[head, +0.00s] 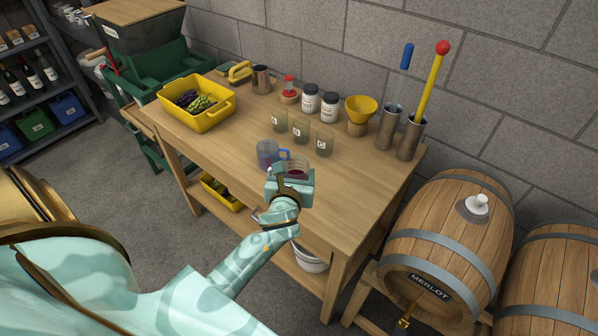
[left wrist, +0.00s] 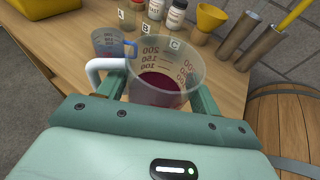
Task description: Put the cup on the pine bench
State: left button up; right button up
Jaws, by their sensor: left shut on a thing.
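A clear measuring cup (head: 297,171) with dark red liquid is held in my left gripper (head: 290,186). In the left wrist view the cup (left wrist: 168,64) stands nearly upright between the two fingers, with a white handle on its left and red graduation marks. The gripper is shut on it. The cup is over the front part of the pine bench (head: 355,195); whether its base touches the top is hidden. A second measuring cup with a blue handle (head: 266,154) stands on the bench just behind and left of it. My right gripper is out of view.
Glasses labelled A, B and C (head: 301,130) stand behind the cup. A yellow funnel (head: 361,108), two jars and steel cylinders (head: 409,137) line the back. A yellow grape crate (head: 222,119) is at left. The bench's right front is clear; a Merlot barrel (head: 450,235) stands beyond.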

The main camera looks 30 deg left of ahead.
pick_arm(q)
jog(key=w+f+b, duration=0.1)
jog(key=w+f, duration=0.2)
jog(key=w+a+f+b, duration=0.1)
jog(key=w+f+b, duration=0.1)
jog(key=f, duration=0.1)
jog(key=shift+w+a, duration=0.2)
jog(key=shift+w, duration=0.2)
jog(key=shift+w+f+b, duration=0.35)
jog(key=shift+f+b, duration=0.05)
jog(key=shift+b, duration=0.15)
notch_tip(320, 180, down, 4)
jog(key=shift+w+r+b, duration=0.1)
jog(key=shift+r+b, duration=0.1)
jog(key=shift+b, duration=1.05)
jog(key=shift+r, duration=0.25)
jog(key=shift+f, duration=0.2)
jog(key=o, duration=1)
jog(key=shift+o, duration=0.2)
